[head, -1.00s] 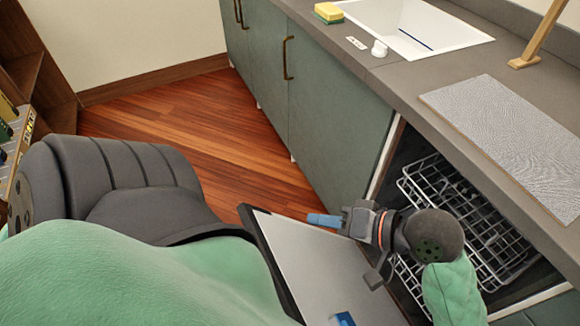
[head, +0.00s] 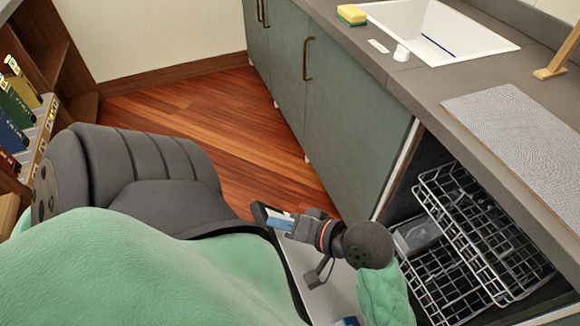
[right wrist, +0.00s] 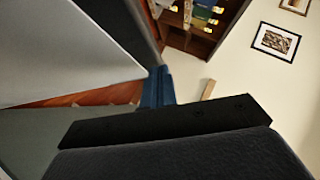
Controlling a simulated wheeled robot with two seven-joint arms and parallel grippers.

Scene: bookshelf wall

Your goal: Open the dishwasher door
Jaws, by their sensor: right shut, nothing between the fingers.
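The dishwasher door (head: 296,257) is swung down, its pale inner face and dark rim showing in front of the open dishwasher cavity. Its lower part is hidden by my arm and the picture's edge. My right gripper (head: 280,222) has blue fingers and is shut and empty. It is over the inner face, close to the door's far-left corner; I cannot tell if it touches. In the right wrist view the fingers (right wrist: 158,88) are together beside a grey panel (right wrist: 60,50), likely the door.
Wire racks (head: 470,235) stand inside the dishwasher. Above it runs the counter (head: 425,90) with a sink (head: 440,30), a sponge (head: 351,14) and a grey textured board (head: 515,130). Green cabinets (head: 345,110) stand beside it. Wooden floor (head: 215,135) is clear at the back; a bookshelf (head: 50,60) is at left.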

